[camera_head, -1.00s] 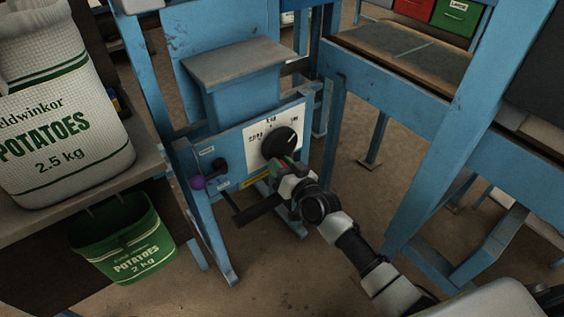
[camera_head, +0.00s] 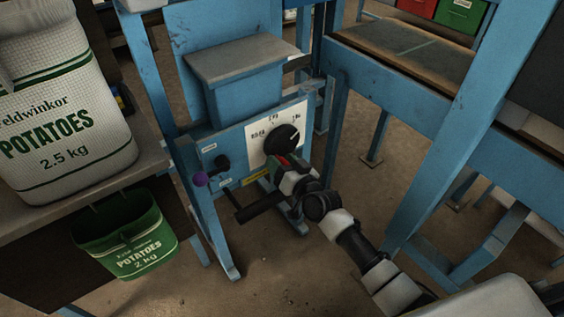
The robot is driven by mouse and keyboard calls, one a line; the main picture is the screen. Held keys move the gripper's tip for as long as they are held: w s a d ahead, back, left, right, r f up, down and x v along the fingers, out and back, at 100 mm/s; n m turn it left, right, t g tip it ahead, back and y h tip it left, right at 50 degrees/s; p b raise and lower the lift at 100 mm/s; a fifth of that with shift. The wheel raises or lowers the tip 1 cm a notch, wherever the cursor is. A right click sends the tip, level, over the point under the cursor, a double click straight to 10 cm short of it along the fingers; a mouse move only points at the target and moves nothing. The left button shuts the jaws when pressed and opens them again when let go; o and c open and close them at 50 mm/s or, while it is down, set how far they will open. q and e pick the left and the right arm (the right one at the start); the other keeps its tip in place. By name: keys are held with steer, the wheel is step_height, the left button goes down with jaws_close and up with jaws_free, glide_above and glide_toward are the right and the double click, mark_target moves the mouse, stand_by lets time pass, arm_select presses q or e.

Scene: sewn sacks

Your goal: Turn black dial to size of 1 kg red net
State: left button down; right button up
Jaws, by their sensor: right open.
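The black dial (camera_head: 281,139) sits on a white scale plate (camera_head: 256,153) on the front of the blue machine (camera_head: 236,136). Its pale pointer line points up and to the right. Marks stand around the dial, too small to read surely. My right gripper (camera_head: 284,163) is at the lower edge of the dial, its arm coming from the lower right. It is open; its fingertips are partly hidden, and I cannot tell whether they touch the dial. My left gripper is not in view. I see no red net.
A purple knob (camera_head: 200,179) and a small black knob (camera_head: 222,162) are left of the dial. A dark bar (camera_head: 260,207) juts out below. A white potato sack (camera_head: 62,110) stands on the left shelf, with a green potato bucket (camera_head: 128,238) below. Blue posts stand at right.

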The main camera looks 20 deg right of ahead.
steer(key=p+v, duration=0.1)
steer(key=v, duration=0.1)
steer(key=shift+s+d, duration=0.1)
steer(key=shift+s, duration=0.25)
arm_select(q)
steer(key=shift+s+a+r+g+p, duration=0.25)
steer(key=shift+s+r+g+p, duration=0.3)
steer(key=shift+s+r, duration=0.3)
arm_select(e)
steer(key=v, duration=0.8)
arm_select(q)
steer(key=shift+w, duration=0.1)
